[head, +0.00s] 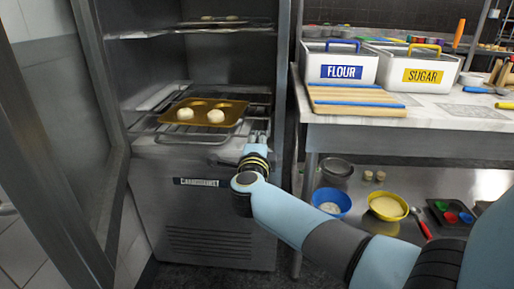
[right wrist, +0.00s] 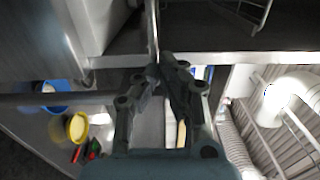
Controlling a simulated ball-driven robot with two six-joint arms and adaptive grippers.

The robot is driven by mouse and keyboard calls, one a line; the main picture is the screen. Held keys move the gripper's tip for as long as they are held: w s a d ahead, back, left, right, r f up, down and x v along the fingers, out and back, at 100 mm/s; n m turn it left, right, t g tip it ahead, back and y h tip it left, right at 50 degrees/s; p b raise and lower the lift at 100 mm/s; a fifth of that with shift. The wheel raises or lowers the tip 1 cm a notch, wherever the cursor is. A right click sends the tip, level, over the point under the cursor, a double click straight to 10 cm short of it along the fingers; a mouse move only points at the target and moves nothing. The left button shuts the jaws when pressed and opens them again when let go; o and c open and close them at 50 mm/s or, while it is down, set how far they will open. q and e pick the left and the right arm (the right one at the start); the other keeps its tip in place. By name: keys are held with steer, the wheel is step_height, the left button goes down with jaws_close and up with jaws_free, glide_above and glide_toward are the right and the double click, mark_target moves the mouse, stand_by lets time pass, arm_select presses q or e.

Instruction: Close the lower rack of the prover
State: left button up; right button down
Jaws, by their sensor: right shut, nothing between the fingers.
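The prover (head: 215,215) is a tall steel cabinet with its door (head: 60,130) swung open at the left. Its lower wire rack (head: 165,136) sticks out toward me over the front of the base. A golden muffin tray (head: 235,108) with two pale dough balls rests on this rack. My right gripper (head: 262,136) is at the rack's front right corner; whether it touches the rack cannot be told. In the right wrist view its fingers (right wrist: 160,72) are shut and empty, with a thin metal bar just beyond the tips. My left gripper is not in view.
An upper rack (head: 215,29) holds another tray inside the prover. To the right, a worktable carries a striped cutting board (head: 350,95), a flour bin (head: 340,70) and a sugar bin (head: 420,75). Blue (head: 332,200) and yellow (head: 388,205) bowls stand on its lower shelf.

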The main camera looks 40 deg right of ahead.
steer(key=b, duration=0.2)
glide_toward(263, 110)
steer(key=b+x, duration=0.4)
steer(key=x, duration=0.5)
steer(key=shift+s+f, duration=0.1)
steer(key=shift+f, duration=0.05)
steer(key=shift+w+d+b, duration=0.3)
steer(key=shift+w+d, duration=0.05)
steer(key=shift+d, duration=0.1)
steer(key=shift+w+d+r, duration=0.1)
steer(key=shift+r, duration=0.3)
